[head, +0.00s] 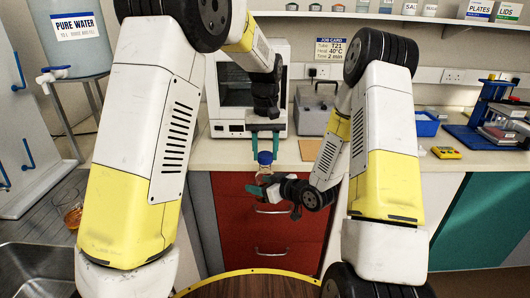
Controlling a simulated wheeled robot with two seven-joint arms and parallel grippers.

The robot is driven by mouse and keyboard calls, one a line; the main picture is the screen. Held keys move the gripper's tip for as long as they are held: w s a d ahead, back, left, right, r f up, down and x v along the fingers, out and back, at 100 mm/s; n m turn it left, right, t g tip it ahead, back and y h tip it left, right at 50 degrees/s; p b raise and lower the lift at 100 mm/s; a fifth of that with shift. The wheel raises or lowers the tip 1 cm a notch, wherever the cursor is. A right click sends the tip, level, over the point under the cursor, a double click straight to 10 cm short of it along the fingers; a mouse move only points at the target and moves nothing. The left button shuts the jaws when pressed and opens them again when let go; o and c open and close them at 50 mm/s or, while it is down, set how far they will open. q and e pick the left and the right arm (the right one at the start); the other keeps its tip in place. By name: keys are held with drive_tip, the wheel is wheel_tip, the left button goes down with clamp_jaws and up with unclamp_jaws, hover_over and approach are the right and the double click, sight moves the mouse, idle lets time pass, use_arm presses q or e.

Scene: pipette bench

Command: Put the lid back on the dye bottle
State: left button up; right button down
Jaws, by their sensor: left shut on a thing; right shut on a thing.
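My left gripper (265,148) points down in front of the bench and is shut on the blue lid (265,157). My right gripper (264,186) comes in from the right, just below it, and is shut on the dye bottle, a small pale bottle (264,168) that looks upright. The lid is directly above the bottle's top. The picture is too small to tell whether the lid is seated or only close above it. The fingers hide much of the bottle.
Behind is the worktop with a white oven (235,95), a grey box (314,112), a blue tray (427,124) and a yellow device (446,152). Red drawers (240,225) stand below. At left are a water tank (75,45), a beaker of orange liquid (70,213) and a sink (30,270).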

sight(265, 182)
use_arm(q)
drive_tip(key=shift+f, duration=0.75)
drive_tip(key=shift+f, duration=0.55)
